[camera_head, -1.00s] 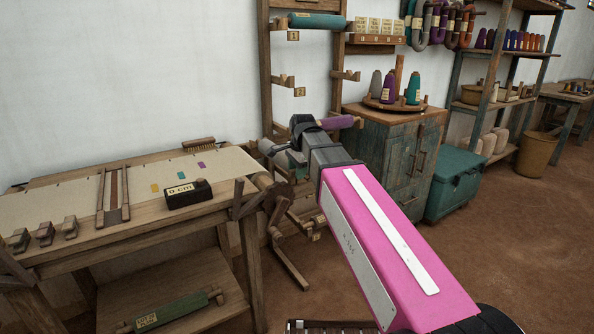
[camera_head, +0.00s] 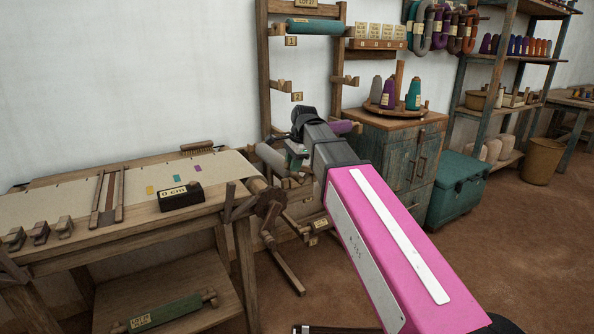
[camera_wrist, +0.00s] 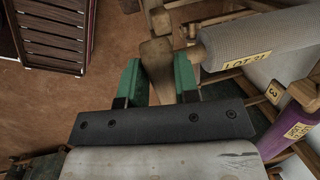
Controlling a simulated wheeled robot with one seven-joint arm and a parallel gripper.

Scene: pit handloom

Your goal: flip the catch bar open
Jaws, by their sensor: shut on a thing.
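In the wrist view my gripper (camera_wrist: 158,85) shows two green fingers on either side of a flat wooden bar with a wider end, which looks like the catch bar (camera_wrist: 157,58). The fingers are shut on it. The bar runs away from me past the near end of a grey cloth roll (camera_wrist: 258,40) labelled LOT 21. In the head view my gripper (camera_head: 296,150) is beside the lower part of the wooden wall rack (camera_head: 265,85). My arm hides most of the fingers and the bar there.
A purple roll (camera_wrist: 298,125) lies to the right by a tag marked 3. A dark slatted crate (camera_wrist: 52,28) stands on the floor at upper left. The loom table (camera_head: 130,225) with its handwheel (camera_head: 270,205) is left of my arm; a teal cabinet (camera_head: 400,165) is behind it.

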